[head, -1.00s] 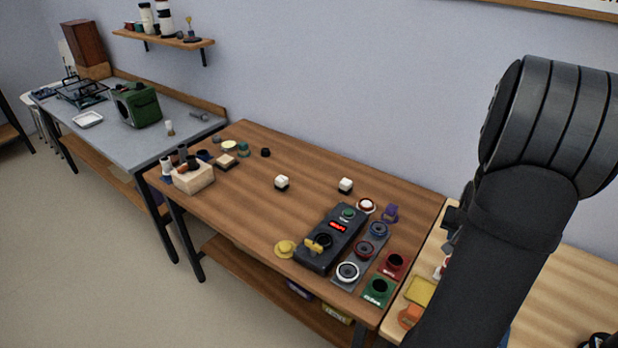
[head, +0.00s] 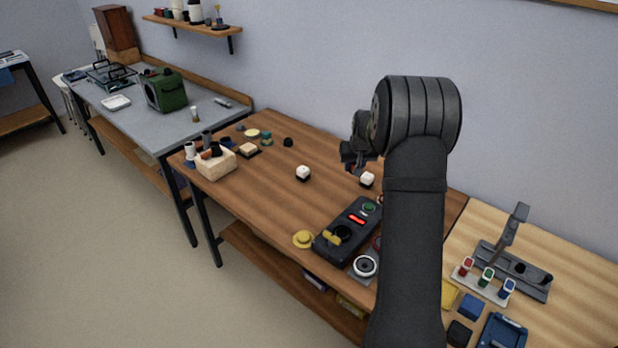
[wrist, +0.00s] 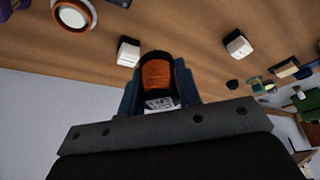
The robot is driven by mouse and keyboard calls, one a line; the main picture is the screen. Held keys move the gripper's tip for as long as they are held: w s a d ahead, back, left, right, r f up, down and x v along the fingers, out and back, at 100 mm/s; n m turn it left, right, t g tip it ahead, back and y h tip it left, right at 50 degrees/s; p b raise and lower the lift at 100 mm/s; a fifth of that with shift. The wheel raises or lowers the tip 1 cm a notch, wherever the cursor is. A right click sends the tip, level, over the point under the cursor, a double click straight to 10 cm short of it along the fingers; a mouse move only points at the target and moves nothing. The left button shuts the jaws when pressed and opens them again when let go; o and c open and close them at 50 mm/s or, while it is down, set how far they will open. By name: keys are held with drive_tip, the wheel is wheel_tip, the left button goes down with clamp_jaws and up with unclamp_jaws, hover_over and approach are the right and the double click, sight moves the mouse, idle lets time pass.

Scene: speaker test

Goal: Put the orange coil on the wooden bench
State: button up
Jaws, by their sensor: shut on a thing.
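The orange coil (wrist: 157,75) sits between the blue fingers of my gripper (wrist: 160,88) in the wrist view, with black end pieces around the orange winding. My gripper is shut on it. In the head view my gripper (head: 355,157) is above the back right part of the brown wooden bench (head: 265,205), near a white-topped block. The coil is too small there to make out clearly. My arm hides part of the bench's right end.
White-topped blocks (head: 303,173) (head: 367,180) stand on the bench. A dark control box (head: 348,228) and yellow knob (head: 303,240) are near its front. A wooden holder (head: 215,164) stands at the left. The bench middle is clear. A paler bench (head: 590,262) adjoins at right.

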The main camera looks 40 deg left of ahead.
drive_tip(key=s+a+f, duration=0.1)
drive_tip(key=a+f, duration=0.1)
drive_tip(key=a, duration=0.1)
drive_tip(key=s+a+f, duration=0.1)
drive_tip(key=a+f, duration=0.1)
drive_tip(key=a, duration=0.2)
drive_tip(key=s+a+f, duration=0.1)
drive_tip(key=a+f, duration=0.1)
drive_tip(key=a, duration=0.2)
drive_tip(key=shift+a+f, duration=0.1)
drive_tip(key=shift+f, duration=2.3)
drive_tip(key=shift+f, duration=0.1)
drive_tip(key=o, duration=1.1)
drive_tip(key=shift+f, duration=0.1)
drive_tip(key=shift+c, duration=0.2)
drive_tip(key=shift+w, duration=0.1)
drive_tip(key=v, duration=1.1)
drive_tip(key=shift+r, duration=0.3)
drive_tip(key=shift+o, duration=0.6)
drive_tip(key=shift+r, duration=0.35)
